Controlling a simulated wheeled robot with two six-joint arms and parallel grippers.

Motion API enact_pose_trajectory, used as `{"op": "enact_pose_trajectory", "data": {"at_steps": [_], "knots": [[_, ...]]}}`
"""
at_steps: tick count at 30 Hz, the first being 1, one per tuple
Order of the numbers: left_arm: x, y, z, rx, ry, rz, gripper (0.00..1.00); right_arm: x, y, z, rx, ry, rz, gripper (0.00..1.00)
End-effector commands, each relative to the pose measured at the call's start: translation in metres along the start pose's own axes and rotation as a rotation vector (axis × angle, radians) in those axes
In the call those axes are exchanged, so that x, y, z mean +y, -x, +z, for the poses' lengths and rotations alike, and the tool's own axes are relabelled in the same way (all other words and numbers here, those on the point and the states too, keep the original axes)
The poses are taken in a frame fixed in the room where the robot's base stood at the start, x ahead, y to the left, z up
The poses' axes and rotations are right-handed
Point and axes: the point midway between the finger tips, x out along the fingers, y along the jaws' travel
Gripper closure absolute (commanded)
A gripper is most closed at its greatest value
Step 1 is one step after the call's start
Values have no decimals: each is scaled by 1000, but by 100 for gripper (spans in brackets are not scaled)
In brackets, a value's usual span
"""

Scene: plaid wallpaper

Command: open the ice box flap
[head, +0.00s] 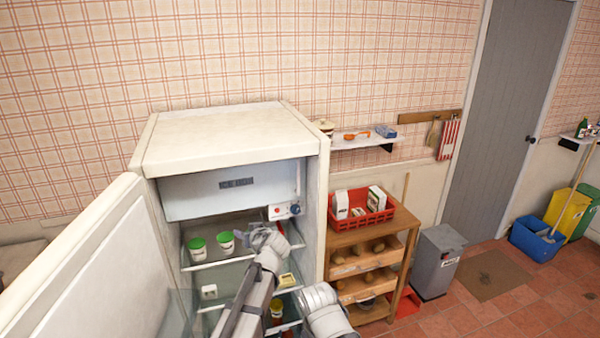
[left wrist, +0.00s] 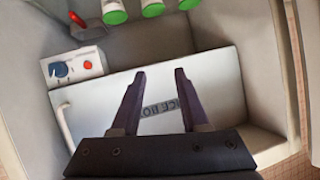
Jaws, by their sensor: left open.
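The ice box flap (head: 222,193) is a pale panel with a dark label at the top inside the open fridge, and it looks shut. A thin white handle (head: 298,178) stands at its right edge. In the left wrist view the flap (left wrist: 225,85) appears upside down with its label partly hidden behind a finger, and the handle (left wrist: 64,126) is at left. My left gripper (head: 243,236) is below the flap in the head view. In the left wrist view its two fingers (left wrist: 159,72) are apart with nothing between them. My right gripper is not seen.
A control box (head: 284,210) with knobs sits at the flap's lower right. Green-lidded tubs (head: 197,247) stand on the glass shelf close to my left gripper. The fridge door (head: 95,265) stands open at left. A wooden rack (head: 372,262) is at right.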

Motion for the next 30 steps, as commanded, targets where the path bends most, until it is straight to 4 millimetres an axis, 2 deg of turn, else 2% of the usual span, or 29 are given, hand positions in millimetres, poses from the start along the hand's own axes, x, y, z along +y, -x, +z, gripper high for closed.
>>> {"op": "enact_pose_trajectory", "data": {"at_steps": [1,4,7,9,11,15,20,26,30], "knots": [[33,-4,-28,97,18,40,55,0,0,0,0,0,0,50],[88,5,-72,269,53,142,55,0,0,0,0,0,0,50],[134,19,-99,380,71,248,55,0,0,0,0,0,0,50],[157,28,-110,427,77,307,55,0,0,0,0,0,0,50],[172,34,-116,453,77,346,55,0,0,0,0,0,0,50],[186,41,-121,478,79,387,55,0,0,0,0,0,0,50],[187,41,-122,479,80,390,55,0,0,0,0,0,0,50],[192,29,-128,478,80,388,55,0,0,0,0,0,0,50],[199,13,-137,478,80,387,55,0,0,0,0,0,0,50]]}}
